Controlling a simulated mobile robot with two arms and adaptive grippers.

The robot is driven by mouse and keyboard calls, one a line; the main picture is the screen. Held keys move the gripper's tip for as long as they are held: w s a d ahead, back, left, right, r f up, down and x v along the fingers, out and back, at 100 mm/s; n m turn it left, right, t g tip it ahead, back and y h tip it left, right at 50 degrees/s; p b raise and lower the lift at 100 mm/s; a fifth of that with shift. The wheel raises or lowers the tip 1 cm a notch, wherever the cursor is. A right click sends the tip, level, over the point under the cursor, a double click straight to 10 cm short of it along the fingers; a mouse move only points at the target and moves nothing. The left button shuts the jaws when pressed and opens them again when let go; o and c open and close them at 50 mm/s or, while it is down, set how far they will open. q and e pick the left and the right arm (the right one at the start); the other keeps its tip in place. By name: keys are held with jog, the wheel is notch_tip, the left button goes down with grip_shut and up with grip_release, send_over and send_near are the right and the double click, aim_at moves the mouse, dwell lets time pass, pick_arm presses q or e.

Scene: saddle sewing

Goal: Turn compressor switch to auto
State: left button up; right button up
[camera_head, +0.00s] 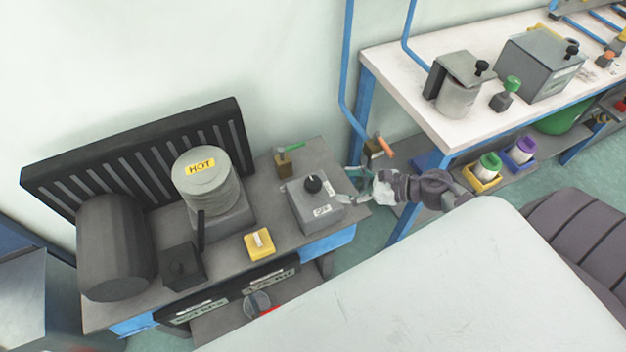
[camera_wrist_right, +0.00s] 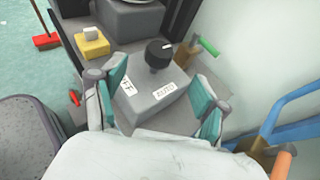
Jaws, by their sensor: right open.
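The compressor switch is a grey box (camera_head: 317,208) with a black round knob (camera_head: 313,184) on top, at the right end of the dark bench. In the right wrist view the box (camera_wrist_right: 150,105) and knob (camera_wrist_right: 158,53) lie ahead, between my fingers. Two white labels show on the box; one looks like OFF (camera_wrist_right: 127,87) and the other like AUTO (camera_wrist_right: 171,88). A pale mark shows on the knob's upper right edge there. My right gripper (camera_head: 354,186) is open and empty, just right of the box, apart from the knob. My left gripper is out of view.
Left of the switch stand a yellow-based switch (camera_head: 260,246), a HOT-labelled ribbed cylinder (camera_head: 205,180) and a dark tank (camera_head: 115,245). A green-handled valve (camera_head: 285,160) is behind it. An orange-handled valve (camera_head: 379,147) and blue pipe are near my right gripper. A white-topped table (camera_head: 440,125) stands right.

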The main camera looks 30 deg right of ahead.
aim_at(316, 182)
jog(key=p+x, duration=0.1)
jog(key=x, duration=0.9)
jog(key=c, duration=1.2)
jog(key=shift+o, duration=0.2)
